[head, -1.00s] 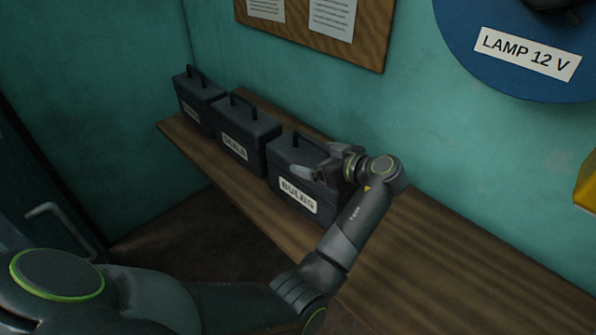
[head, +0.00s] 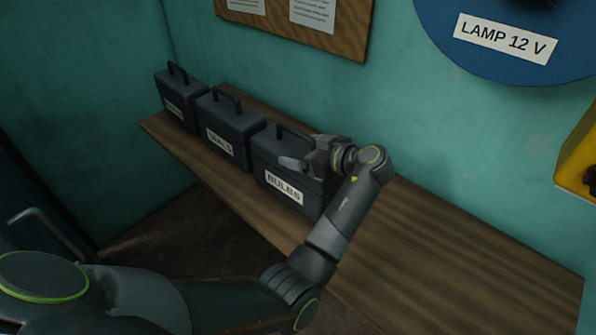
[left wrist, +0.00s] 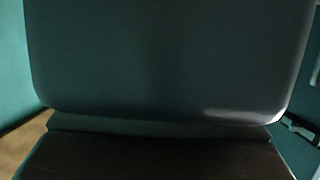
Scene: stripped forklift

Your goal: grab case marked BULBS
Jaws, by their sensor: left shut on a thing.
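The dark case marked BULBS (head: 288,205) stands upright on the wooden shelf, the nearest in a row of three cases. Its label faces front and its handle (head: 296,134) is on top, partly behind my gripper. My left gripper (head: 300,161) is at the top of this case, shut on its handle. In the left wrist view a large dark smooth surface fills most of the picture, too close to make out the grip. My right gripper is not in view.
A middle case (head: 228,128) with a partly readable label and a far case (head: 181,100) stand beside it. The shelf (head: 430,240) is bare to the right. A teal wall with a board (head: 345,40), a blue disc marked LAMP 12 V (head: 440,15) and a yellow box (head: 577,160) rises behind.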

